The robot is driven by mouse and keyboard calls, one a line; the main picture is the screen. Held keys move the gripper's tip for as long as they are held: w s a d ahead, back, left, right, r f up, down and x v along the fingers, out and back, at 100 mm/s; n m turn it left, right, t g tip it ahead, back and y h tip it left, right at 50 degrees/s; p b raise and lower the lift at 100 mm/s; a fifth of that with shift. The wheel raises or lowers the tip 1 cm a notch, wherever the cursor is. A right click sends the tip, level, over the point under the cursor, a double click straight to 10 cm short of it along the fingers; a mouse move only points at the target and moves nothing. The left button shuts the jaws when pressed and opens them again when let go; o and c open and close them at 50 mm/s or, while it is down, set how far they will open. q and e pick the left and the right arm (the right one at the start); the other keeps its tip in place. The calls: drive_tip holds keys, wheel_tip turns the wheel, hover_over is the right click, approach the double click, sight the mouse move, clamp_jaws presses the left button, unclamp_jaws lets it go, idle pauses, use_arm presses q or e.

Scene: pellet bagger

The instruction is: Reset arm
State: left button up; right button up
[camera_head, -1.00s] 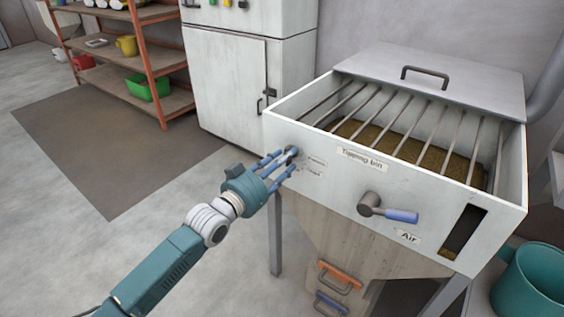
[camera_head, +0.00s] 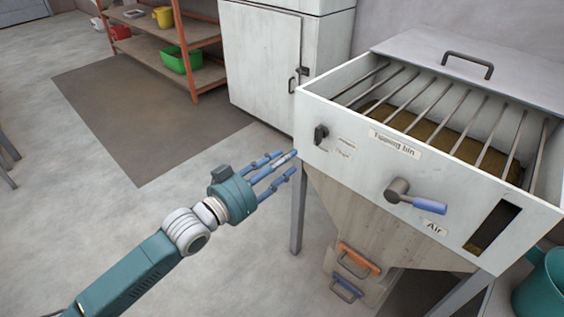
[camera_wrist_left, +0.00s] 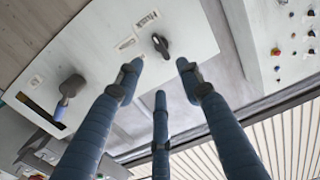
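My left gripper (camera_head: 285,166) is open and empty, its blue fingers spread in the air to the left of the tipping bin (camera_head: 365,160). It is apart from the bin's front panel. A small dark knob (camera_head: 320,135) sits on the left of that panel, just beyond the fingertips; it also shows in the left wrist view (camera_wrist_left: 160,44) above the fingers (camera_wrist_left: 160,90). A lever with a blue handle (camera_head: 418,203) sits on the panel above the "Air" label; the wrist view shows it at left (camera_wrist_left: 70,88). My right gripper is not in view.
Orange (camera_head: 359,258) and blue (camera_head: 347,289) handles show below the hopper. A lid (camera_head: 480,60) with a handle lies behind the bars. A white cabinet (camera_head: 262,60) and orange shelves (camera_head: 190,70) stand behind. A teal bucket (camera_head: 540,290) is at right.

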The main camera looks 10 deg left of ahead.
use_arm(q)
drive_tip(key=shift+f, duration=0.1)
